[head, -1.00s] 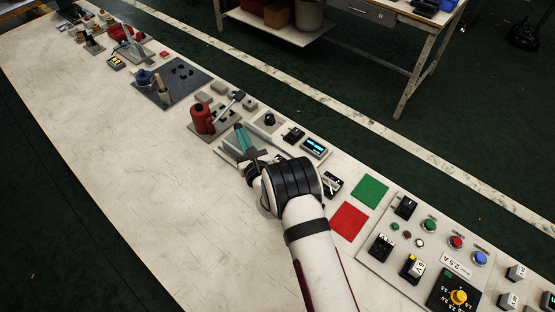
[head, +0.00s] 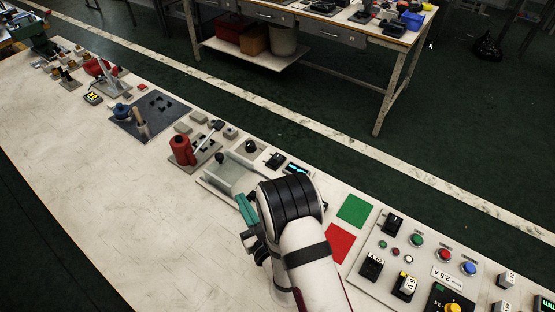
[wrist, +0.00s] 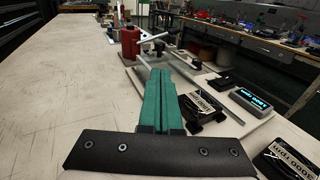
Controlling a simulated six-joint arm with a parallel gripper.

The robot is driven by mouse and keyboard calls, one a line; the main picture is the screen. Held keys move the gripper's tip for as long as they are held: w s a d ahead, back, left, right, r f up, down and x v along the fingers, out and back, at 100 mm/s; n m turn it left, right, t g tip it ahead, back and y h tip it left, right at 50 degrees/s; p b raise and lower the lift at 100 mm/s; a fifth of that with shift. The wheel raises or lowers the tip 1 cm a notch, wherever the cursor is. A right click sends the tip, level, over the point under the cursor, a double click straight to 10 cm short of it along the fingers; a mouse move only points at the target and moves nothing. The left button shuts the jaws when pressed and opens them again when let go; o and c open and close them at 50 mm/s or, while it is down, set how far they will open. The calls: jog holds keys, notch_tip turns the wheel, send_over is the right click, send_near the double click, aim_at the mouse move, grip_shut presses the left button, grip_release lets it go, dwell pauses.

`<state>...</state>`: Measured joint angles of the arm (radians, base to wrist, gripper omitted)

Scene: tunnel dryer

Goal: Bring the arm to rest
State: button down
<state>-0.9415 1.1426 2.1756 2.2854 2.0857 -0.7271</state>
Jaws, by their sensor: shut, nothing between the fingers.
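My gripper (head: 242,204) shows its teal fingers in the head view, over the near side of the bench, just in front of a pale fixture (head: 213,184) with a dark knob. In the wrist view the two teal fingers (wrist: 160,78) lie side by side, closed with nothing between them. They point along the bench toward a red cylinder (wrist: 131,40). My forearm and black wrist hide part of the bench behind them.
A red cylinder (head: 181,150) on a grey base, a dark mat (head: 155,128) and small devices line the bench's far side. Green (head: 352,210) and red (head: 340,243) squares and a button panel (head: 385,268) lie right. The bench's left part is clear.

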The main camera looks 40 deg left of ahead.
jog(key=s+d+r+n+g+y, duration=0.15)
jog(key=s+r+n+g, duration=0.35)
jog(key=r, duration=0.5)
jog(key=s+d+r+n+g+y, duration=0.1)
jog(key=s+d+r+n+g, duration=0.15)
jog(key=r+n+g, duration=0.6)
jog(key=s+d+f+n+t+h, duration=0.1)
jog(key=d+h, duration=0.7)
jog(key=d, duration=0.9)
jog(key=s+d+f+n+t+h, duration=0.2)
jog(key=d+h, duration=0.6)
jog(key=d, duration=0.9)
jog(key=s+n+t, duration=0.1)
jog(key=s+t, duration=0.1)
jog(key=shift+s, duration=0.35)
